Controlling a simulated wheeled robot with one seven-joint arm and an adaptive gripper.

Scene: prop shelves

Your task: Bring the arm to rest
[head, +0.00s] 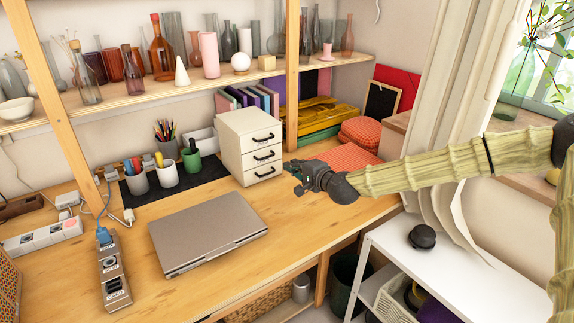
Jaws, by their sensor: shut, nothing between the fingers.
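My gripper (296,178) is in the head view, at the end of my arm, which reaches in from the right edge. It is over the right part of the wooden desk, just right of and in front of the white drawer unit (238,148). Its fingers are small in the picture and look shut, with nothing held. Whether it touches the drawer unit cannot be told from this view.
A closed grey laptop (207,230) lies on the desk (285,225). Pen cups and a power strip (113,270) stand at the left. A shelf (140,97) of bottles runs above. A white table (455,270) with a dark round object (422,237) stands below my arm.

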